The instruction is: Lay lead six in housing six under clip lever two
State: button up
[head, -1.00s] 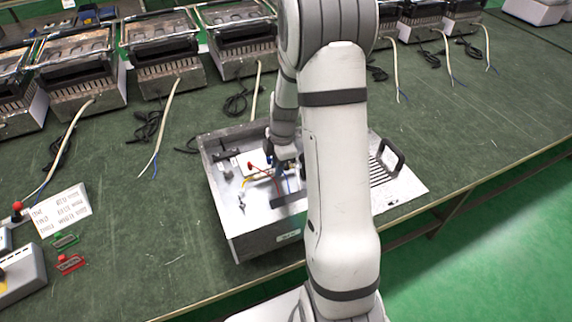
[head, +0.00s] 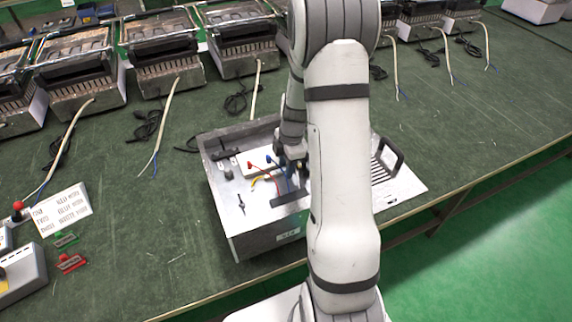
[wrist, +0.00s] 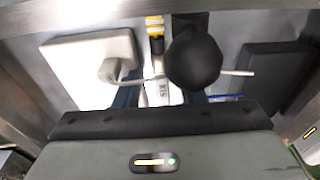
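The open metal housing (head: 225,215) stands at the front of the bench. Inside it is a white block (head: 258,160), also at left in the wrist view (wrist: 75,65). A red lead end (head: 250,165) and a blue lever or lead end (head: 269,159) show at the block. A yellow lead (head: 257,180) curves in front. My gripper (head: 292,165) is down inside the housing, right of the block. My arm hides part of it. In the wrist view, a round black knob (wrist: 193,58) covers the middle. The fingertips and any grip on a lead are unclear.
A row of similar units with cables (head: 160,45) stands behind. A printed card (head: 61,210) and red and green tags lie at left.

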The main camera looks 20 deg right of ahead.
notch_tip(320, 180, up, 12)
jog(key=d, duration=0.2)
jog(key=s+a+r+m+t, duration=0.1)
jog(key=s+a+r+m, duration=0.2)
jog(key=s+m, duration=0.3)
jog(key=s+a+r+m+h, duration=0.1)
jog(key=s+a+r+m, duration=0.2)
jog(key=s+a+m, duration=0.2)
jog(key=s+a+r+m+t, duration=0.1)
jog(key=s+a+r+m, duration=0.2)
jog(key=s+m, duration=0.4)
jog(key=shift+s+a+r+t, duration=0.3)
jog(key=shift+s+a, duration=0.25)
jog(key=shift+s, duration=0.25)
